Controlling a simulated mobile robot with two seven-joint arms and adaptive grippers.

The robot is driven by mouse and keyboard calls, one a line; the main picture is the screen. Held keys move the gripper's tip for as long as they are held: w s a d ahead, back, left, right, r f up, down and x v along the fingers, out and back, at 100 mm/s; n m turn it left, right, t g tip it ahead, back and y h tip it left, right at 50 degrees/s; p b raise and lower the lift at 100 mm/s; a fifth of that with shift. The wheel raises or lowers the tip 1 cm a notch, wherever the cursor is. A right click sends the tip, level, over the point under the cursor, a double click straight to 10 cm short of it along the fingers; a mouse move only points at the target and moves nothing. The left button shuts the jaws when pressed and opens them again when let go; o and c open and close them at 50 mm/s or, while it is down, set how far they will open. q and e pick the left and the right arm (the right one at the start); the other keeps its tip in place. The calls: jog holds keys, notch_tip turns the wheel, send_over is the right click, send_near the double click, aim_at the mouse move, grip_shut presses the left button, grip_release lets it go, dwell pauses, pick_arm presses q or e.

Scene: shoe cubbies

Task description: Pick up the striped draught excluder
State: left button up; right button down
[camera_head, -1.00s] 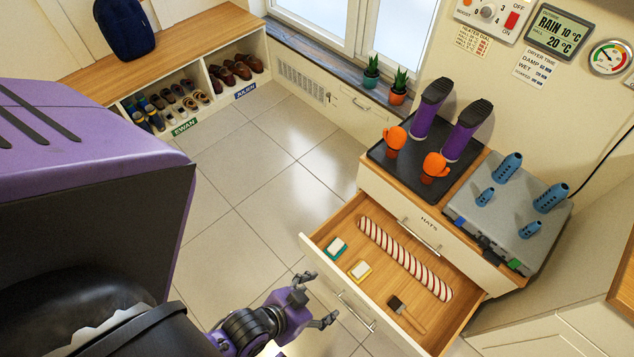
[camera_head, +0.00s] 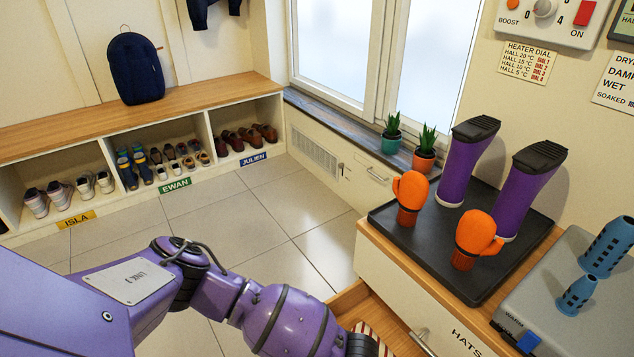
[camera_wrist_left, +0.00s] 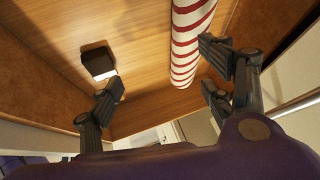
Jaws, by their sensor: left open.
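The red-and-white striped draught excluder (camera_wrist_left: 190,45) lies in the open wooden drawer. In the left wrist view it runs down from the top edge, right of centre. A small striped piece of it also shows at the bottom of the head view (camera_head: 371,334); my arm and the frame edge hide the rest. My left gripper (camera_wrist_left: 162,78) is open and empty over the drawer. Its fingers are spread either side of the excluder's line, with the right-hand fingers close beside it; contact cannot be told. My right gripper is not in view.
A dark block (camera_wrist_left: 98,62) with a pale edge lies in the drawer near the left finger. Above the drawer, the cabinet top holds a black tray (camera_head: 388,215) with purple boots (camera_head: 468,165) and orange gloves (camera_head: 410,192). A grey dryer (camera_head: 560,275) stands to the right.

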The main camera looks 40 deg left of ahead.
pick_arm(q)
jog(key=shift+m+y, duration=0.5)
jog(key=shift+m, duration=0.1)
jog(key=w+a+b, duration=0.1)
jog(key=w, duration=0.1)
jog(key=w+a+f+b, duration=0.1)
jog(key=w, duration=0.2)
jog(key=w+a+f+b, duration=0.1)
jog(key=w, duration=0.2)
jog(key=shift+a+f+b, duration=0.15)
jog(key=shift+a+b, duration=0.15)
jog(key=shift+a, duration=0.1)
jog(key=shift+b+x, duration=0.4)
jog(key=shift+x, duration=0.4)
jog(key=shift+w+d+f+b, duration=0.3)
jog(key=shift+f+b, duration=0.1)
jog(key=shift+f, duration=0.1)
jog(key=b+x, duration=0.3)
jog(key=x, duration=0.1)
jog(key=shift+f, duration=0.15)
jog(key=shift+w, duration=0.1)
jog(key=c, duration=1.8)
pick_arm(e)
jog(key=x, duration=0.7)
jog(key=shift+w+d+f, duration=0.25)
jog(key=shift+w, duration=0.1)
